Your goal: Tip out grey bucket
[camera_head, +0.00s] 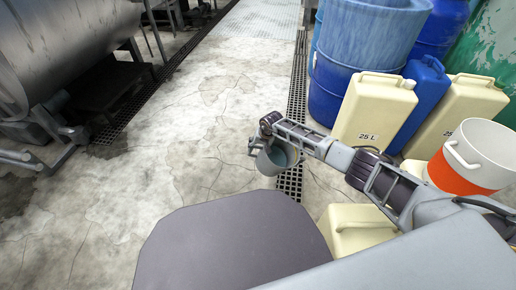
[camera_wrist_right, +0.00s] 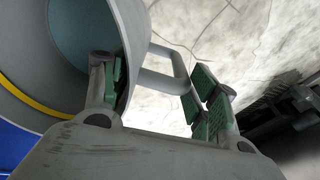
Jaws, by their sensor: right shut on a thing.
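The grey bucket (camera_head: 272,164) hangs at my right gripper (camera_head: 258,146), in the middle of the head view, over the floor beside the drain grating. Its blue-green inside shows; I cannot tell its exact tilt or whether it holds liquid. In the right wrist view the bucket (camera_wrist_right: 130,22) fills the upper left, with its grey handle (camera_wrist_right: 158,78) between the two green-padded fingers of my right gripper (camera_wrist_right: 155,92). One finger overlaps the bucket's opening, the other is past the handle. The gripper is shut on the bucket. My left gripper is not in view.
A drain grating (camera_head: 292,182) runs along the floor. Blue drums (camera_head: 335,85), cream cans (camera_head: 372,108), a blue can (camera_head: 425,85) and a white-and-orange bucket (camera_head: 470,160) stand at right. A metal drum machine (camera_head: 70,40) stands at left. The floor (camera_head: 190,110) between is clear.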

